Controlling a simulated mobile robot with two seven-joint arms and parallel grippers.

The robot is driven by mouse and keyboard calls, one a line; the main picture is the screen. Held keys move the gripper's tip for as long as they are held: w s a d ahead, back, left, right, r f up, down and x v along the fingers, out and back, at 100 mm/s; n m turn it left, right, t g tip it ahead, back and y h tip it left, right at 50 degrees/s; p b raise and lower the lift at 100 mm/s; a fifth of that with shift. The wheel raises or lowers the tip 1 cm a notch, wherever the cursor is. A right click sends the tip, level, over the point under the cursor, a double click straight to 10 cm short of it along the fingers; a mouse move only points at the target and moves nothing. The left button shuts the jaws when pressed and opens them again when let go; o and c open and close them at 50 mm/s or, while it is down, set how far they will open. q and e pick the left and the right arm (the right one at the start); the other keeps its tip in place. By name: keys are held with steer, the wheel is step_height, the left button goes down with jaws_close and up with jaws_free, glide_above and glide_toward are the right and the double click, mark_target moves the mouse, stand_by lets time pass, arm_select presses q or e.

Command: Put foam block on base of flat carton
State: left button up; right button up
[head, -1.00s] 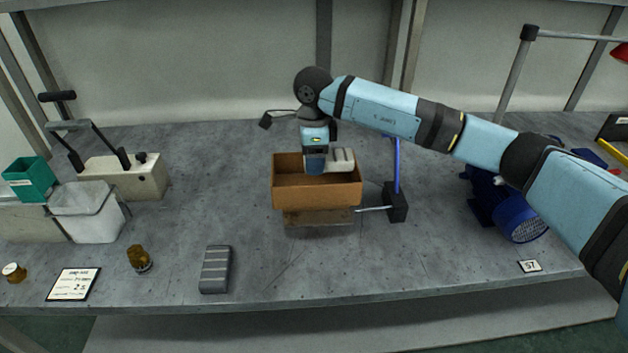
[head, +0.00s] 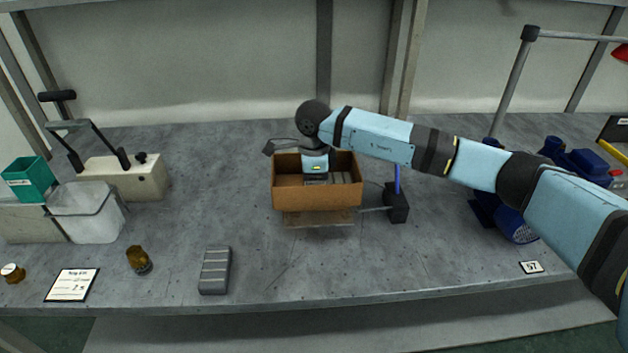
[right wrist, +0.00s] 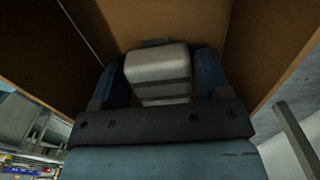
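The flat carton (head: 316,196) is an open brown box standing at the middle of the bench. My right gripper (right wrist: 160,82) reaches down into it from above. In the right wrist view the pale foam block (right wrist: 157,68), with a darker band, sits between the two blue fingers, which press on its sides. In the head view the block (head: 345,178) shows inside the carton, partly hidden by the gripper and the front wall. Whether it touches the carton's base cannot be told. My left gripper is not in view.
A low brown platform (head: 318,218) shows under the carton, with a black box (head: 397,203) and blue post to its right. A grey ribbed block (head: 215,270) lies front left. Bins (head: 90,212) stand left, blue pumps (head: 515,225) right. The front middle is clear.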

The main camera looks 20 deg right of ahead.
steer(key=shift+o, duration=0.9)
steer(key=shift+r, duration=0.15)
steer(key=shift+r, duration=0.25)
step_height(320, 180, up, 12)
steer(key=shift+f+p, duration=0.15)
steer(key=shift+p, duration=0.25)
